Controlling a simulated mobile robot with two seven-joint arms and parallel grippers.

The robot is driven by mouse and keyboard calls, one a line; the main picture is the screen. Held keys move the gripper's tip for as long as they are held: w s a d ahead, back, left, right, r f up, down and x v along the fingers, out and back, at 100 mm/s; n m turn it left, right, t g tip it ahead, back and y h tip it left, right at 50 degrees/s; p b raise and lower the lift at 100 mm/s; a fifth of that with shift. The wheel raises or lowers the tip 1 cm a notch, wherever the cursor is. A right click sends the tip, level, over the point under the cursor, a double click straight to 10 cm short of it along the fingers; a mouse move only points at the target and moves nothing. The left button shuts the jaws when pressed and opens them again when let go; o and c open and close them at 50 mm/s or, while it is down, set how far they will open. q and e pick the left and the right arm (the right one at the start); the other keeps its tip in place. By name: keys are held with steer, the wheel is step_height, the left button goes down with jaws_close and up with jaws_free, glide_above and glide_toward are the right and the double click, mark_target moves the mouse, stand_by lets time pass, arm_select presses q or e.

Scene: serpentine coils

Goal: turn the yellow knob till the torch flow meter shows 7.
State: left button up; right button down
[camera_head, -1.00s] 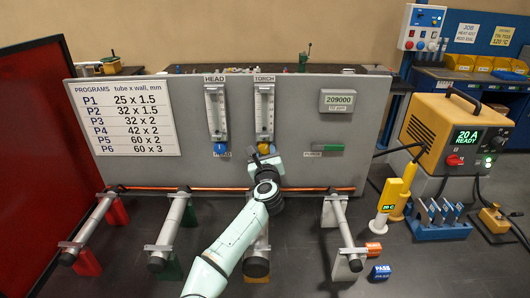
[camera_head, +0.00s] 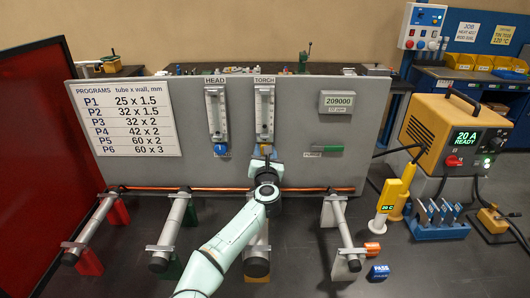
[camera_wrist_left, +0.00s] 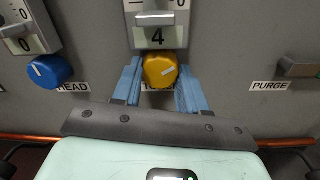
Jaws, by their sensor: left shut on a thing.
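The yellow knob (camera_wrist_left: 160,70) sits on the grey panel under the torch flow meter (camera_wrist_left: 157,22). A white line on its face slants up to the right. The plate on the meter reads 4 in the left wrist view. In the head view the torch flow meter (camera_head: 264,115) stands right of the head meter, its reading too small to make out. My left gripper (camera_head: 264,152) is at the knob, its blue fingers (camera_wrist_left: 160,78) on either side of it, shut on it. My right gripper is not in view.
The blue knob (camera_wrist_left: 47,71) of the head meter is to the left, its plate reading 0. A copper tube (camera_head: 215,189) runs along the panel's foot, above several stands.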

arm_select(q)
steer(key=shift+m, duration=0.6)
steer(key=o, duration=1.1)
steer(key=shift+c, duration=0.2)
steer(key=s+b, duration=0.4)
steer(key=s, duration=0.2)
steer(key=shift+s+f+b, duration=0.1)
steer(key=shift+f+b, duration=0.05)
steer(key=shift+b, duration=0.25)
steer(key=s+b, duration=0.2)
steer(key=s, duration=0.5)
steer(key=shift+d, duration=0.2)
steer(key=shift+s, duration=0.1)
